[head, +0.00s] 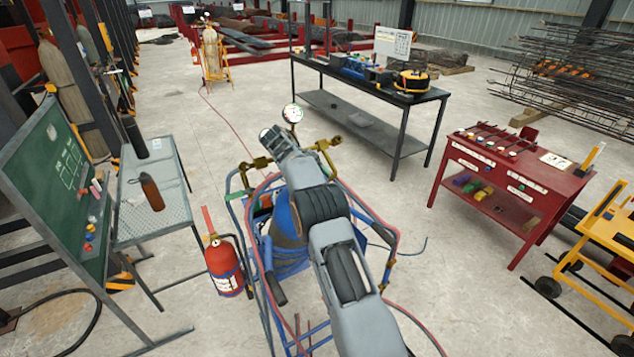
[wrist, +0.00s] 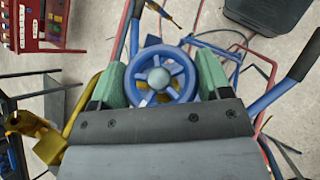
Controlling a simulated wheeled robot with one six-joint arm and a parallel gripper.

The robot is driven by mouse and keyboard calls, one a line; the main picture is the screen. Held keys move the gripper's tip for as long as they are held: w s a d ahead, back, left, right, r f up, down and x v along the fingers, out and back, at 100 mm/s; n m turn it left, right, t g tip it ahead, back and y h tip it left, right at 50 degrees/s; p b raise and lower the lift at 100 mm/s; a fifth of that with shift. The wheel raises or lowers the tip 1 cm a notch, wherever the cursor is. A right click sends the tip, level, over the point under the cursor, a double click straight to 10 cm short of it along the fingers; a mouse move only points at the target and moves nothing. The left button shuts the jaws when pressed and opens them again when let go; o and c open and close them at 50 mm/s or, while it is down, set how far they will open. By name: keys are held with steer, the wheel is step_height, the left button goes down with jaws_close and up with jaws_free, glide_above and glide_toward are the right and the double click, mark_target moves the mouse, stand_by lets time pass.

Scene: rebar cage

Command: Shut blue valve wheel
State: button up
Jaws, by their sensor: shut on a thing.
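The blue valve wheel (wrist: 161,75) shows in the wrist view, a spoked ring with a grey hub. My gripper (wrist: 160,80) has its two green-padded fingers on either side of the wheel's rim and is shut on it. In the head view my arm reaches over the blue-framed cart, and my gripper (head: 270,135) is at the far end near the brass fittings. The wheel is hidden behind my arm there.
A round gauge (head: 292,113) stands just beyond my gripper. A red extinguisher (head: 224,267) is left of the cart. A black workbench (head: 370,90) and a red tool table (head: 512,180) stand to the right. Red hoses run around the cart.

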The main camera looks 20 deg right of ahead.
steer(key=shift+f, duration=0.15)
steer(key=o, duration=0.9)
steer(key=shift+r, duration=0.4)
step_height(320, 180, up, 3)
steer(key=shift+f, duration=0.2)
steer(key=s+a+r+b, duration=0.1)
steer(key=s+r+b, duration=0.1)
steer(key=s+r, duration=0.1)
steer(key=s+a+r+b, duration=0.1)
steer(key=s+r+b, duration=0.1)
steer(key=s, duration=0.4)
steer(key=s+r+b, duration=0.2)
steer(key=s+r, duration=0.2)
steer(key=shift+s+a+r, duration=0.35)
steer(key=shift+s+a, duration=0.05)
